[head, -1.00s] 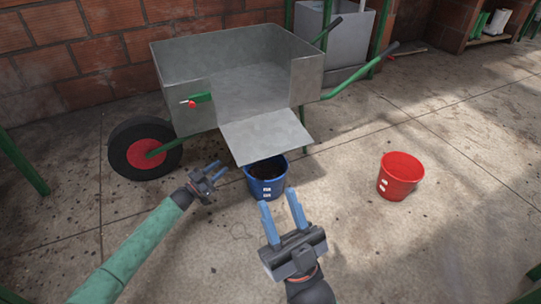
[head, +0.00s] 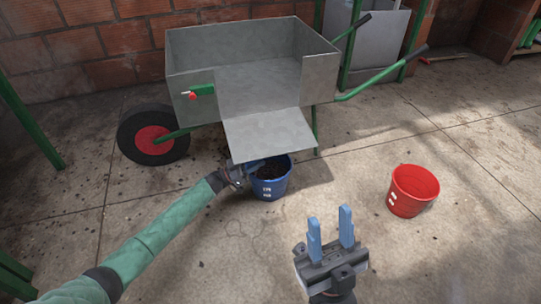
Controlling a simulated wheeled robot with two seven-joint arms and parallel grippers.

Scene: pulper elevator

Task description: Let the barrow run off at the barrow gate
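The grey metal barrow (head: 192,112) stands on its red-hubbed wheel and green legs, and its tray looks empty inside. Its gate (head: 268,132) is folded down as a sloping flap on the near side. A green latch with a red knob (head: 193,96) sits left of the gate opening. A blue bucket (head: 272,189) with dark contents stands under the gate's lower edge. My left gripper (head: 248,168) is at the bucket's left rim; its fingers are small and partly hidden, and contact is unclear. My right gripper (head: 330,228) is open and empty above the floor.
A red bucket (head: 412,190) stands on the floor to the right. A brick wall (head: 80,45) runs behind the barrow. A green post (head: 30,125) stands at the left, and a grey metal bin (head: 380,45) stands behind the handles. The floor between the buckets is clear.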

